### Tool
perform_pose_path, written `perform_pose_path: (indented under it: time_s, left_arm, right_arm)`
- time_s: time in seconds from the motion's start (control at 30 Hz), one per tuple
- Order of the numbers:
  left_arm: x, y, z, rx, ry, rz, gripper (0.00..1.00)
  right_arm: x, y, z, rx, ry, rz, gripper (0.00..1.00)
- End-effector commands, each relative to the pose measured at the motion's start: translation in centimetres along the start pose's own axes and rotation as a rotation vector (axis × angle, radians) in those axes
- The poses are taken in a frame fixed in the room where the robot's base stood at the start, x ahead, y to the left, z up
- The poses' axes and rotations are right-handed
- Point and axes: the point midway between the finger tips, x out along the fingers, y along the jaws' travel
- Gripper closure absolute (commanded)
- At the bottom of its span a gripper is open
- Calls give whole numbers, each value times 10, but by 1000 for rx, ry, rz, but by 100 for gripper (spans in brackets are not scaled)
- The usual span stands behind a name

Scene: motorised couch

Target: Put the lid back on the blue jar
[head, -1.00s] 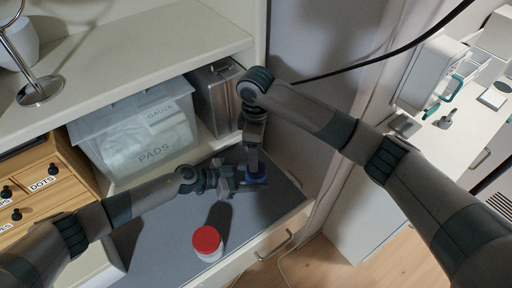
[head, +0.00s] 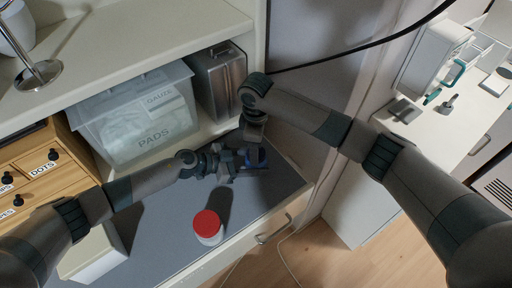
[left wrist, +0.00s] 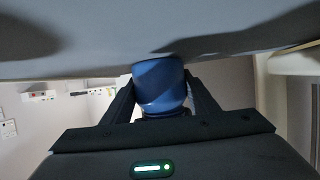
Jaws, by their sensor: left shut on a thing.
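The blue jar (head: 258,160) is at the back right of the grey counter top. My left gripper (head: 246,163) reaches it from the left and is shut on it. In the left wrist view the blue jar (left wrist: 160,85) sits between the two dark fingers (left wrist: 160,100). My right gripper (head: 254,140) comes down from above, right over the jar. Its fingertips are too small and hidden to tell whether they are open or shut. I cannot make out a separate lid for the blue jar.
A white jar with a red lid (head: 208,226) stands near the counter's front edge. A clear bin of pads (head: 115,155) and a metal case (head: 218,85) stand behind. Wooden drawers (head: 40,175) are at the left. A shelf (head: 130,45) overhangs the back.

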Motion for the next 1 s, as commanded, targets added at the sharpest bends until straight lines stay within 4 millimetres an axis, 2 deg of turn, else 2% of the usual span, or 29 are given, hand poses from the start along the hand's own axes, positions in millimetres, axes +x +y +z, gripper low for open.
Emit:
perform_pose_path:
  time_s: [0.03, 0.07, 0.43, 0.47, 0.5, 0.53, 0.83, 1.0]
  left_arm:
    - [0, 0, 0, 0, -1, 1, 100]
    - [0, 0, 0, 0, -1, 1, 100]
    - [0, 1, 1, 0, -1, 1, 100]
    - [0, 1, 1, 0, -1, 1, 100]
    - [0, 0, 1, 0, -1, 1, 100]
    - [0, 0, 1, 0, -1, 1, 100]
    - [0, 1, 1, 0, -1, 1, 100]
    - [0, 0, 1, 0, -1, 1, 100]
  right_arm:
    - [0, 0, 0, 0, 0, 0, 74]
    - [0, 0, 0, 0, 0, 0, 81]
    - [0, 0, 0, 12, 0, 1, 81]
    - [0, 0, 0, 12, 0, 1, 47]
    - [0, 0, 0, 12, 0, 1, 38]
    - [0, 0, 0, 12, 0, 1, 32]
    - [-1, 0, 0, 11, 0, 1, 32]
    - [-7, 0, 0, 11, 1, 1, 32]
